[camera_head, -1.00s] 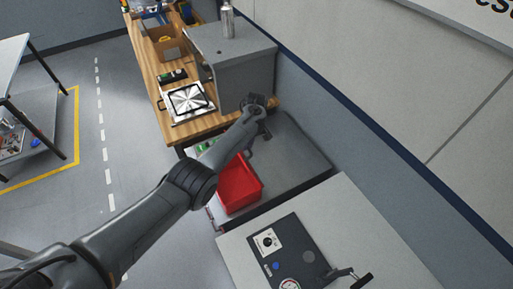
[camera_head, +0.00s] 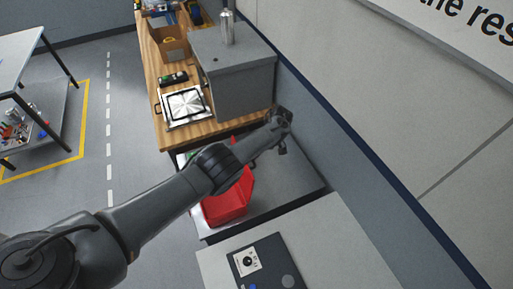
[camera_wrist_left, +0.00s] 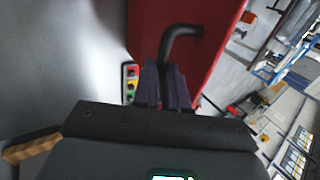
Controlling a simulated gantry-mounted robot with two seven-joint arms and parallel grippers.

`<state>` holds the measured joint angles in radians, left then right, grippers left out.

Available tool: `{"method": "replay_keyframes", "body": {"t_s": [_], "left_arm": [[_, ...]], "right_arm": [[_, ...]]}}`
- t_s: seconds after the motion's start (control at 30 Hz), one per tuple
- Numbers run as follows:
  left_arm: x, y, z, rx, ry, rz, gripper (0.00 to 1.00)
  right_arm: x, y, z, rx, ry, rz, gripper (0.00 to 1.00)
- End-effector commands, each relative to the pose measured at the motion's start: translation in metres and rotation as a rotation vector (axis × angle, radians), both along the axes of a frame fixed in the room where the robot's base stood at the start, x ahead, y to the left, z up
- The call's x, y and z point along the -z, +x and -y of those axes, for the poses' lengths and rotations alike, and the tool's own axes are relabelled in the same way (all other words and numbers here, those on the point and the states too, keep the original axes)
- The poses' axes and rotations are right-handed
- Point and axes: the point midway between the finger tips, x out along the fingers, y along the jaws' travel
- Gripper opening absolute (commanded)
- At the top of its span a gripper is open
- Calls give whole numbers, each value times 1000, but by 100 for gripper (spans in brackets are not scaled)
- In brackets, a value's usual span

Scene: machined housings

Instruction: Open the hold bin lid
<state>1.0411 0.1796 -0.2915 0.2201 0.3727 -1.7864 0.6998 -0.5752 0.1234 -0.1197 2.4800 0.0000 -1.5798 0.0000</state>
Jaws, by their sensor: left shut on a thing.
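The red bin (camera_head: 225,208) stands on the grey bench below my left forearm in the head view. A red panel at its right (camera_head: 245,184) looks tilted up, and my arm covers part of it. In the left wrist view, a red panel (camera_wrist_left: 215,20) fills the upper middle, with a bent black handle (camera_wrist_left: 183,32) on it. My left gripper (camera_wrist_left: 165,88) is shut on the handle's lower end. In the head view its fingertips cannot be made out. My right gripper is not in view.
A grey cabinet (camera_head: 235,85) with a metal bottle on top stands behind the bin. A wooden bench (camera_head: 195,138) holds a silver plate fixture (camera_head: 185,107). A pale counter with a dark control panel (camera_head: 268,265) is in front. The wall is close on the right.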

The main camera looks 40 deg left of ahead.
Motion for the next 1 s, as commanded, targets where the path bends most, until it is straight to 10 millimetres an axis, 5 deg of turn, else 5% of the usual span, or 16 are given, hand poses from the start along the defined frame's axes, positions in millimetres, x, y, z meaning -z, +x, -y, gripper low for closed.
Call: {"method": "replay_keyframes", "body": {"t_s": [0.43,0.47,0.6,1.0], "left_arm": [[6,-6,2,1,-1,-22,0],[6,-6,2,0,0,-22,17],[4,-5,2,0,1,-18,38],[0,-1,1,-1,3,-10,38]], "right_arm": [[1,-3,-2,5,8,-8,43],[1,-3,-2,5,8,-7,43],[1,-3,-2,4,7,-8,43],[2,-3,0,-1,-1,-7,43]]}}
